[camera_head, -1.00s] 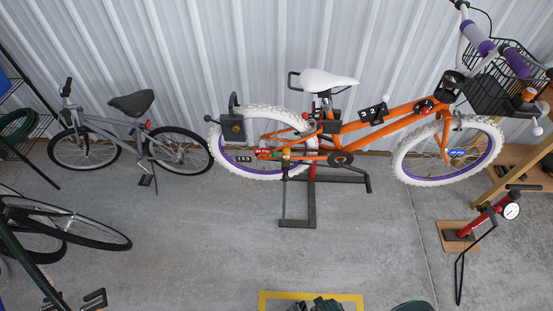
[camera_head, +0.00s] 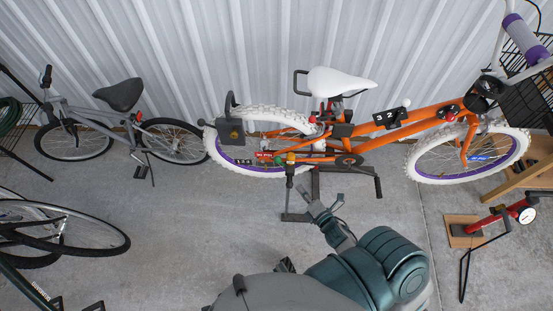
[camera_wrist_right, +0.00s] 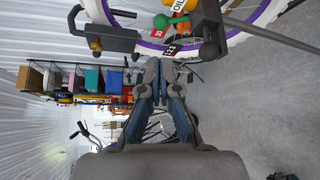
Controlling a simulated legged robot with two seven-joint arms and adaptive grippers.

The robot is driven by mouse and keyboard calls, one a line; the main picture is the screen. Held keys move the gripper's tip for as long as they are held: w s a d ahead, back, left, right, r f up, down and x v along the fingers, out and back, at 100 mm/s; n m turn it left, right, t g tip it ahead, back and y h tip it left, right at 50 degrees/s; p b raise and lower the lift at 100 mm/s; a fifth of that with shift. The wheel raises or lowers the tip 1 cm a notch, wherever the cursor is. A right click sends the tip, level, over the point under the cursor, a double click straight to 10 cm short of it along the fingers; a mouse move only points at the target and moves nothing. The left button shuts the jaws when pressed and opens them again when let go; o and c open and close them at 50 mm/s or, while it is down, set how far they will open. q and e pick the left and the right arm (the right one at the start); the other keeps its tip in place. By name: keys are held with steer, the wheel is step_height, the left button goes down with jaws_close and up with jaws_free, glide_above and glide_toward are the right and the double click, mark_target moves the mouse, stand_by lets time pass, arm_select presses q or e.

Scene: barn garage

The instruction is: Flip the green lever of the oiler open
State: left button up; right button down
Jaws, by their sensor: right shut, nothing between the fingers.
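The oiler (camera_head: 291,158) is a small orange-yellow thing by the orange bike's rear wheel hub.
The orange bike (camera_head: 385,142) is held by a dark floor stand (camera_head: 345,170). A padlock-like block (camera_head: 230,130) hangs at its rear tyre. A grey bike (camera_head: 90,115) stands at left, a red pump (camera_head: 495,218) at right. Open concrete floor (camera_head: 190,230) lies in front.

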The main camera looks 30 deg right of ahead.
glide_toward(280, 162)
arm_select(q)
steer(key=shift+w+a+r+b, duration=0.45)
steer(key=shift+w+a+r, duration=0.05)
steer(key=shift+r, duration=0.3)
arm_select(e)
steer(key=w, duration=0.3)
steer(key=w+f, duration=0.1)
steer(key=w, duration=0.3)
steer(key=shift+w+a+f, duration=0.1)
steer(key=shift+a+f, duration=0.1)
steer(key=shift+f, duration=0.05)
arm_select(q)
steer(key=shift+d, duration=0.2)
steer(key=shift+s, duration=0.1)
